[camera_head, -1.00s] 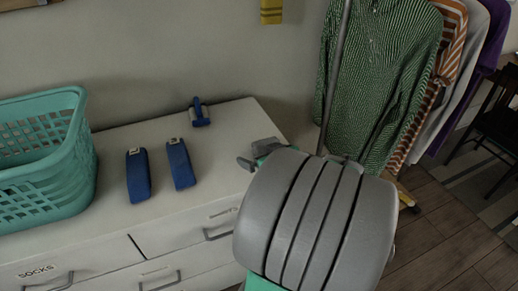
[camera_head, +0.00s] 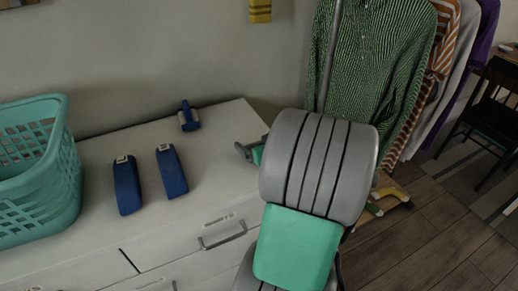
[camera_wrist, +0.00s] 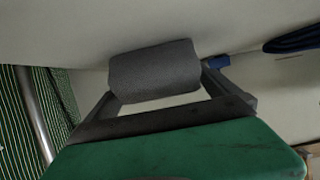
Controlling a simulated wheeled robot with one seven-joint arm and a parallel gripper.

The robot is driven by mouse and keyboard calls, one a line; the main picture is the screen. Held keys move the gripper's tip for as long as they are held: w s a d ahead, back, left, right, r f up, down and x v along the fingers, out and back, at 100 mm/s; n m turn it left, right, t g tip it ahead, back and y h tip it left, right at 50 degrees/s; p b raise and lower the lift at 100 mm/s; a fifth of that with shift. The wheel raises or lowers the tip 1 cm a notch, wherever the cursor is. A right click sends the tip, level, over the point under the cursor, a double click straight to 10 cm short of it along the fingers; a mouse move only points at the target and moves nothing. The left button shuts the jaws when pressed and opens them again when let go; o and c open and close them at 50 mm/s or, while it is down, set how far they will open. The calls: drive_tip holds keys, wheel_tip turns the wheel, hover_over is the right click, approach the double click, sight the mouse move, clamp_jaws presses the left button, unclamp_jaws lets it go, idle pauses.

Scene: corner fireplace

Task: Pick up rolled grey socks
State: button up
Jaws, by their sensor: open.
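The rolled grey socks (camera_wrist: 155,71) show in the wrist view as a dark grey roll on the white dresser top. My gripper (camera_wrist: 160,82) is open, with one finger on each side of the roll. I cannot tell whether either finger touches it. In the head view my gripper's finger (camera_head: 243,151) shows only partly at the dresser's right end. My arm hides the rest of it, and the socks do not show there.
On the white dresser (camera_head: 215,165) are a teal basket (camera_head: 62,190), two long blue objects (camera_head: 127,185) (camera_head: 171,171) and a small blue item (camera_head: 188,117). Hanging clothes (camera_head: 370,70) stand close at the right. The dresser front is clear.

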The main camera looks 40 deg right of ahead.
drive_tip(key=shift+w+d+f, duration=0.1)
drive_tip(key=shift+w+f, duration=0.1)
drive_tip(key=shift+w, duration=0.2)
drive_tip(key=shift+c, duration=0.6)
drive_tip(key=c, duration=1.2)
drive_tip(key=shift+c, duration=0.2)
